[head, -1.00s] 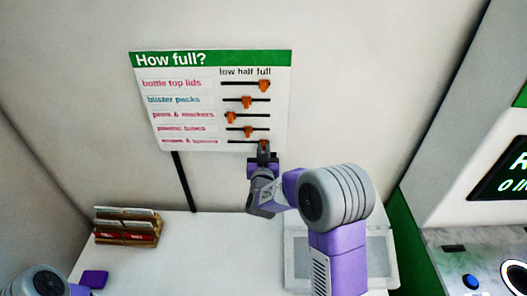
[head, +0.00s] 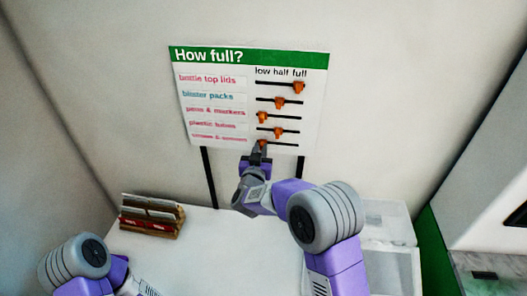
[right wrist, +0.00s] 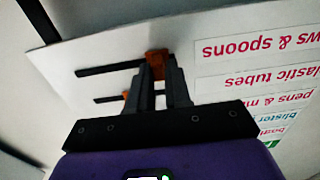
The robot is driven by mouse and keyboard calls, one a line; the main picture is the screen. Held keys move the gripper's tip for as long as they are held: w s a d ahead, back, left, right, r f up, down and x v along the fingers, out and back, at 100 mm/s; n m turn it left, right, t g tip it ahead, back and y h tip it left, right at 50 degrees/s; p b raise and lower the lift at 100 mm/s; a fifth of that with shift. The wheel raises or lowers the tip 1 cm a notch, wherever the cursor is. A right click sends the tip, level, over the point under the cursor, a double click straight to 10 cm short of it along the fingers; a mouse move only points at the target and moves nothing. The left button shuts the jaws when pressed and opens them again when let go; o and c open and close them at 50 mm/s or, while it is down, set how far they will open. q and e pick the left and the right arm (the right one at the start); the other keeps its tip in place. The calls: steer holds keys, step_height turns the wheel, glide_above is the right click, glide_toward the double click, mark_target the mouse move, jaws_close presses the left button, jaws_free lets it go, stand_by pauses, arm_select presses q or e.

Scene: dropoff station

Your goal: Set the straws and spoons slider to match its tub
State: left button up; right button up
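The "How full?" board (head: 212,75) hangs on the back wall, with orange sliders on black tracks marked low, half, full. The straws and spoons slider (head: 262,143) is on the bottom row, at the low end of its track. My right gripper (head: 257,157) is at it from below. In the right wrist view, upside down, the orange knob (right wrist: 157,56) sits between the fingertips of the right gripper (right wrist: 161,68), which look closed on it. The track runs out to one side only. My left gripper is out of view. The straws and spoons tub cannot be identified.
The plastic tubes slider (head: 278,132) is just above, near half. A brown rack (head: 150,216) with packets stands on the white counter at the left. Pale bins (head: 388,222) are at the right, partly behind my right arm.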

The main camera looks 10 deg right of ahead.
steer(key=o, duration=0.4)
steer(key=shift+a, duration=0.25)
steer(key=shift+d, duration=0.1)
steer(key=b+v, duration=0.1)
steer(key=v, duration=0.6)
steer(key=shift+s, duration=0.3)
